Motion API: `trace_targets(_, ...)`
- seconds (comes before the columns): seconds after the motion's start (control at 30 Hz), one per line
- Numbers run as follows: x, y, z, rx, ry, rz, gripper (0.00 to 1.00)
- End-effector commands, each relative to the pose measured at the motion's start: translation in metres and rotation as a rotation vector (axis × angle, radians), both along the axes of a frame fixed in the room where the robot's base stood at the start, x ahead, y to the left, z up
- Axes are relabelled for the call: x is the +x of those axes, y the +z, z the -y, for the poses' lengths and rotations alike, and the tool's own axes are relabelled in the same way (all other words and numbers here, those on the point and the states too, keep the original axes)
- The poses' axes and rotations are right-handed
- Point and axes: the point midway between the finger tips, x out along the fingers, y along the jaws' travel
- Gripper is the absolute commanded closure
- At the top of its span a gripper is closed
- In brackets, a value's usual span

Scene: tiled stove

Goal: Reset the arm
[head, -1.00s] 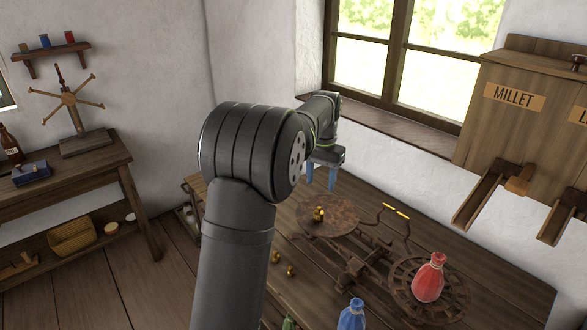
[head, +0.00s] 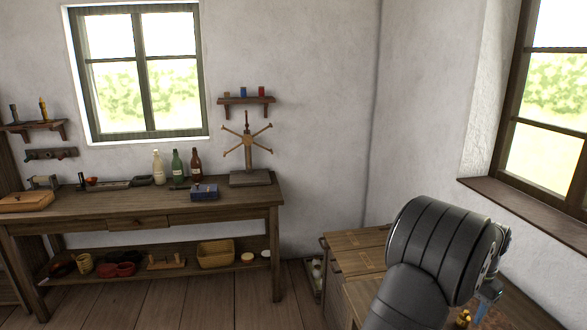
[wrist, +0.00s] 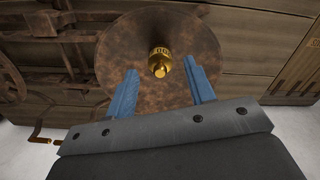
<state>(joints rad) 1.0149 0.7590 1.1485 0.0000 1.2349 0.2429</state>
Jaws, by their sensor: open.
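My gripper (wrist: 162,71) is open in the wrist view, its two blue fingers apart with nothing between them. Beyond the fingers is a round rusty scale pan (wrist: 118,50) with brass weights (wrist: 159,62) standing near its middle. The weights show in the gap between the fingers but look farther off, on the pan. In the head view my gripper's blue fingers (head: 488,291) show at the lower right, partly hidden by my arm. The brass weights (head: 463,318) show just left of them, at the bottom edge.
A wooden table (head: 352,241) lies under my arm, beside a window sill (head: 530,212).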

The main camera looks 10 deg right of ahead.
Motion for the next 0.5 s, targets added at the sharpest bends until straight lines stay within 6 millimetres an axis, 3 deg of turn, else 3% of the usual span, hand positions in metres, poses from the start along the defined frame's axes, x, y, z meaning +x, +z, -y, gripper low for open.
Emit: trace_targets(0.5,0.0000,0.0072,0.0001,0.000,0.000,0.000,0.51)
